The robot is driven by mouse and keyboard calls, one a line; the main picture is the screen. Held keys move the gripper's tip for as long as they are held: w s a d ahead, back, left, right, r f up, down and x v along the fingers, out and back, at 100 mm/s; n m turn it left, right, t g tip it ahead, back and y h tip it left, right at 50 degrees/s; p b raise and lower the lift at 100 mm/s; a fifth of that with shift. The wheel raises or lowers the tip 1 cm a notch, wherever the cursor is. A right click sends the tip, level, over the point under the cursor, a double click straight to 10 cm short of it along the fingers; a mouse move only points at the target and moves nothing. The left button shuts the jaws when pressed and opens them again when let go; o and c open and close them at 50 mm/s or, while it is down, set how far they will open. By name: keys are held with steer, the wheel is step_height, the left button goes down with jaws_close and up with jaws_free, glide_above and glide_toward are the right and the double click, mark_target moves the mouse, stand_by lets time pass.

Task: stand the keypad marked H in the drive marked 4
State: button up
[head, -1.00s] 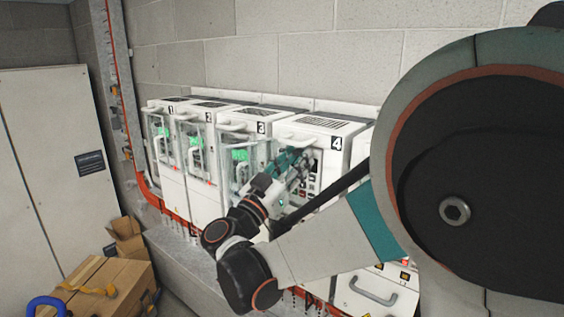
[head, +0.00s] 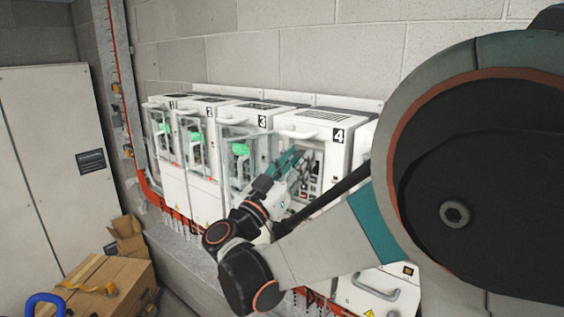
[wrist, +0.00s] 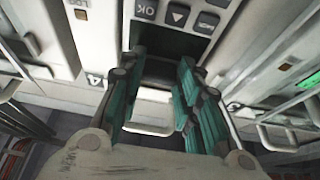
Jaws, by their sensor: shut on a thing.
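My gripper (head: 294,158), with teal fingers, is right at that front. In the wrist view my gripper (wrist: 163,58) is shut on a keypad (wrist: 163,43), with one finger at each side of its dark screen. Its keys, one reading OK and one an up arrow, show at the top of that view. The letter H is not legible. I cannot tell how far the keypad sits in the bay, as the fingers hide its edges.
Drives marked 3 (head: 262,121), 2 (head: 209,113) and 1 (head: 171,105) stand to the left, with clear doors, handles and green displays. Drive 4's top handle (wrist: 150,122) lies beyond the fingers. A cardboard box (head: 110,290) is at the lower left.

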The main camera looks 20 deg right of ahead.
steer(key=shift+f, duration=0.3)
steer(key=o, duration=1.1)
